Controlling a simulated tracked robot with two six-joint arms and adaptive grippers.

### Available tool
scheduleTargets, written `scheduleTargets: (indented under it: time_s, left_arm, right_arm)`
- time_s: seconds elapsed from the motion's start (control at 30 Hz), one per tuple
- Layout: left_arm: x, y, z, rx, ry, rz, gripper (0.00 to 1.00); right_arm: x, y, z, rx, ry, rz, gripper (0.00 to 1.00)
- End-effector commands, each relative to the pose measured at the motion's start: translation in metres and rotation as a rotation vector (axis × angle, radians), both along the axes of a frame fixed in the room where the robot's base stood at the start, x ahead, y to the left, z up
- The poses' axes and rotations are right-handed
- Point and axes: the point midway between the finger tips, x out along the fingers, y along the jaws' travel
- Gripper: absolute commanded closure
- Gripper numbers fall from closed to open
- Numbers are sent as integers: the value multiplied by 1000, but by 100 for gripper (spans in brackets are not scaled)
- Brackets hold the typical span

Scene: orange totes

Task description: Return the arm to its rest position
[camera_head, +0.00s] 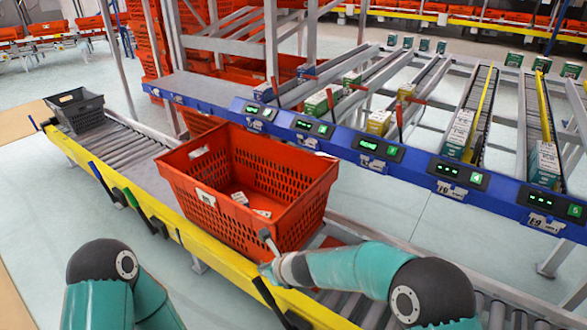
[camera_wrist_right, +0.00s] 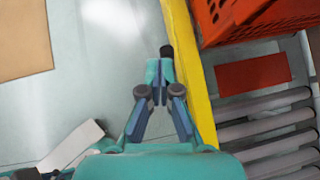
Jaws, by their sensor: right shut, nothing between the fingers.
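My right arm (camera_head: 345,268) reaches in from the lower right of the head view, over the yellow-edged conveyor. My right gripper (camera_wrist_right: 160,72) is shut and empty in the wrist view, beside the yellow rail (camera_wrist_right: 196,75). In the head view its end (camera_head: 266,270) is small and partly hidden by the wrist, near the front lower corner of the orange tote (camera_head: 185,187). The wrist view shows part of the tote (camera_wrist_right: 230,22) at the upper right, apart from the fingers. My left arm (camera_head: 100,265) shows at the lower left; its gripper is out of the picture.
The tote stands on the roller conveyor (camera_head: 135,150) and holds a few small white items (camera_head: 240,198). A dark crate (camera_head: 75,110) sits at the far left end. A blue rail (camera_head: 410,158) with displays and flow racks runs behind. Pale floor (camera_head: 50,210) is clear at left.

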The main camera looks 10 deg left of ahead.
Motion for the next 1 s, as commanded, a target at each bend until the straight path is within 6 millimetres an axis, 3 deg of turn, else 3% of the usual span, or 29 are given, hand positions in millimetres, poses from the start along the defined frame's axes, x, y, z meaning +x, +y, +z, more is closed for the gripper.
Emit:
scheduleTargets:
  time_s: [0.17, 0.27, 0.37, 0.47, 0.57, 0.7, 0.83, 1.0]
  left_arm:
    - [0, 0, 0, 0, 0, 0, 100]
    - [0, 0, 0, 0, 0, 0, 100]
    - [0, 0, 0, 0, 0, 0, 100]
    - [0, 0, 0, 0, 0, 0, 100]
    - [0, 0, 0, 0, 0, 0, 100]
    - [0, 0, 0, 0, 0, 0, 100]
    - [0, 0, 0, 0, 0, 0, 100]
    - [0, 0, 0, 0, 0, 0, 100]
  right_arm:
    - [14, -29, -8, 1, 16, -54, 100]
    - [23, -72, -26, -5, 55, -121, 100]
    - [4, -125, -63, -59, 125, -142, 100]
    - [-34, -177, -103, -169, 172, -75, 100]
    - [-86, -223, -137, -308, 182, 101, 100]
    - [-175, -267, -169, -483, 126, 518, 100]
    - [-248, -278, -174, -571, -45, 1002, 100]
    - [-296, -265, -165, -612, -339, 1480, 100]
